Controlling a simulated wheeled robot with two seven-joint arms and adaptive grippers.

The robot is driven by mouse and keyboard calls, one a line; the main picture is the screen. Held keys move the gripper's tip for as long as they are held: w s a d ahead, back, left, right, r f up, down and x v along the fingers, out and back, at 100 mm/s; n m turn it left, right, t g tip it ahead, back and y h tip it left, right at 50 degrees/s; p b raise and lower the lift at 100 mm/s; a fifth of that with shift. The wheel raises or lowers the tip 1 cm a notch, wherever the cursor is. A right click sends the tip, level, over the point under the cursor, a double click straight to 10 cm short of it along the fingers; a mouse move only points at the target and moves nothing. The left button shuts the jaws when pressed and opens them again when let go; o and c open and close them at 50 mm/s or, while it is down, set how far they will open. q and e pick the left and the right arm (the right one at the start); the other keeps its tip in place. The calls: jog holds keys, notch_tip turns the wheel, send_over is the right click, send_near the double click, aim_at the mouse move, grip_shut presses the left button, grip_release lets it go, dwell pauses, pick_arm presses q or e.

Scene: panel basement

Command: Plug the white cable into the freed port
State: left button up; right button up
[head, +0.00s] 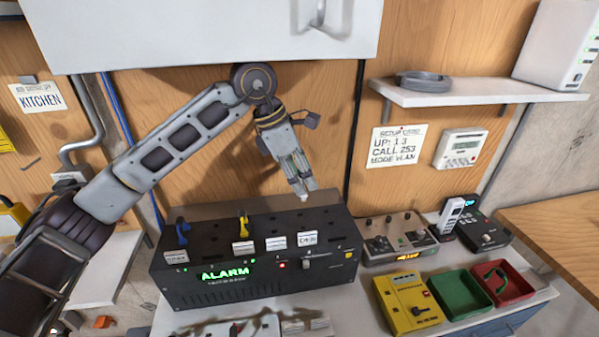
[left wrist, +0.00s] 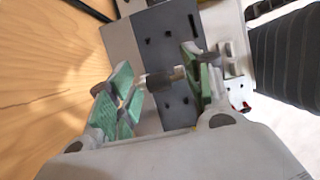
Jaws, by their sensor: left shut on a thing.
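The black alarm box (head: 250,282) stands on the bench with a green ALARM display. A blue plug (head: 182,232) and a yellow plug (head: 243,226) stand upright in its top, at the left and middle. My left gripper (head: 302,188) is shut and points down above the box's right part, clear of its top. A small white tip (head: 304,197) shows at its fingertips, which I take for the white cable's plug. In the left wrist view, a small grey-and-dark piece (left wrist: 160,78) sits between the green finger pads. No cable length is clearly visible, and I cannot tell which port is free. My right gripper is out of view.
Right of the box are a control unit (head: 398,240), a yellow box (head: 407,302), a green tray (head: 460,293) and a red tray (head: 518,290). A white cabinet (head: 200,35) hangs above my arm. A panel (head: 245,328) lies in front of the box.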

pick_arm(q)
jog(key=shift+r, duration=0.2)
jog(key=shift+r, duration=0.15)
jog(key=shift+w, duration=0.1)
jog(key=shift+s+f+b, duration=0.2)
jog(key=shift+f+b, duration=0.25)
jog(key=shift+f, duration=0.55)
jog(key=shift+f+b, duration=0.95)
jog(key=shift+f, duration=1.15)
jog(key=shift+f+b, duration=0.9)
jog(key=shift+f, duration=0.25)
